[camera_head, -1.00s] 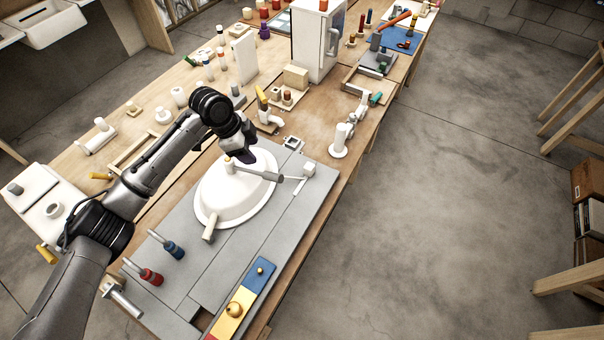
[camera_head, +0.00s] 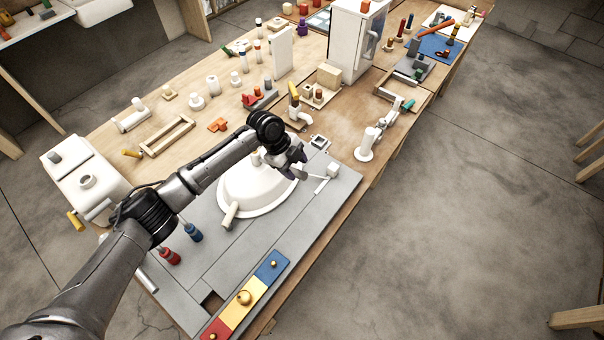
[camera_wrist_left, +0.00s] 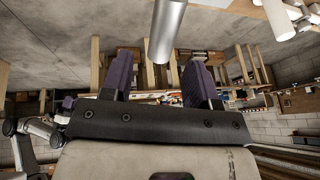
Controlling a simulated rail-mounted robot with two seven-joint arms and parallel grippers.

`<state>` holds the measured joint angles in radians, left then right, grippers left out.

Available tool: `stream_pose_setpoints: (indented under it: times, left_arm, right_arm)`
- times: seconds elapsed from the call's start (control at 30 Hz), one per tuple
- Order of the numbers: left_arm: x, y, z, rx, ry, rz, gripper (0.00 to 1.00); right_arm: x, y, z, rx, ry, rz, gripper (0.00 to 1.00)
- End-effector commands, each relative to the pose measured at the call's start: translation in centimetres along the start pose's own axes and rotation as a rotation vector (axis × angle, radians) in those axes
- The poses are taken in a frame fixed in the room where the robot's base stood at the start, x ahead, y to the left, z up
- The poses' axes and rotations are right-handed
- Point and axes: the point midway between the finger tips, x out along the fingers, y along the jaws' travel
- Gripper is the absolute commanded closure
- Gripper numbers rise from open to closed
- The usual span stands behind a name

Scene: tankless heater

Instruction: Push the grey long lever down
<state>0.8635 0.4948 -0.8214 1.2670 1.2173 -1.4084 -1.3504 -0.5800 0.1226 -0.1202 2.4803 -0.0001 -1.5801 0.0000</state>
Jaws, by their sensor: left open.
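The grey long lever (camera_head: 301,174) sticks out to the right from the top of the white dome (camera_head: 255,190) on the grey panel. My arm hides part of it. In the left wrist view the lever's grey round end (camera_wrist_left: 166,35) comes down from the top edge, in line with the gap between my fingers. My left gripper (camera_head: 296,160) is right above the lever in the head view, its fingertips hard to make out. The left wrist view shows its two dark fingers (camera_wrist_left: 160,80) spread apart with nothing held. I cannot tell whether it touches the lever. My right gripper is not in view.
A white block on a thin rod (camera_head: 332,171) stands just right of the lever; white parts (camera_wrist_left: 278,15) show at the wrist view's top right. A white faucet-like fixture (camera_head: 368,145) is farther right. Red and blue handles (camera_head: 192,233) lie left of the dome.

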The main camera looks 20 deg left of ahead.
Motion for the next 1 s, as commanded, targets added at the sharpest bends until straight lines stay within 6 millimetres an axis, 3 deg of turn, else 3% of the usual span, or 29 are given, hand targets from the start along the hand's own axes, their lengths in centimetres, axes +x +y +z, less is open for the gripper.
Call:
stream_pose_setpoints:
  times: [0.1, 0.33, 0.8, 1.0]
  left_arm:
    - [1.9, 0.0, 0.0, -0.001, 0.0, 0.002, 0.46]
    - [4.2, 0.0, 0.0, -0.001, 0.0, 0.0, 0.46]
    - [5.0, 0.0, 0.0, 0.0, 0.0, 0.0, 0.46]
    - [5.0, 0.0, 0.0, 0.0, 0.0, 0.0, 0.64]
  right_arm:
    - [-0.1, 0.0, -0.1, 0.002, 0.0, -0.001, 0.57]
    - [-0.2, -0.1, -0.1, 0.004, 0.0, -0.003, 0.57]
    - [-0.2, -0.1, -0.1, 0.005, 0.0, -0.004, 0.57]
    - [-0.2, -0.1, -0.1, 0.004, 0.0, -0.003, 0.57]
